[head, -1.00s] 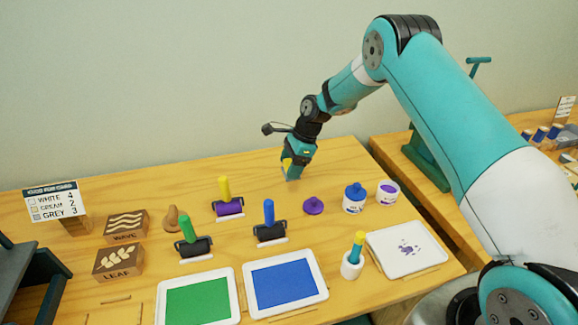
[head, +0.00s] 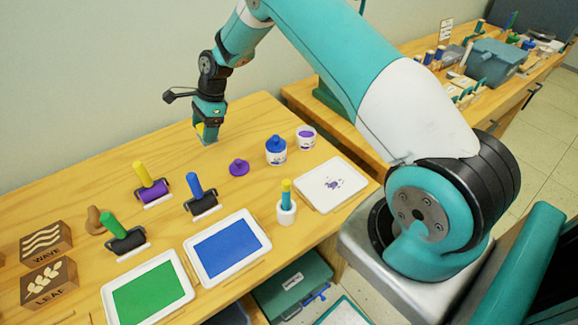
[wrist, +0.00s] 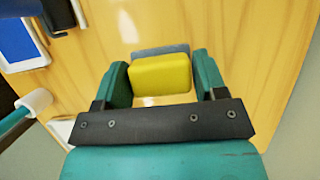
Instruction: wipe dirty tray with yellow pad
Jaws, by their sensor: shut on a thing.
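My gripper (head: 206,132) is at the back of the wooden table, near its far edge. It is shut on the yellow pad (wrist: 160,73), which sits between both fingers in the wrist view, with a grey layer showing at its far side. Whether the pad touches the table is unclear. The dirty tray (head: 313,185) is white, with purple spots near its middle. It lies flat at the table's right front, to the right of and nearer than my gripper.
A purple lid (head: 238,168), blue-lidded jar (head: 276,151) and open purple jar (head: 306,138) stand between gripper and tray. A white cup (head: 286,212) with a yellow-topped tool stands left of the tray. Blue (head: 226,248) and green (head: 150,296) paint trays and rollers lie further left.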

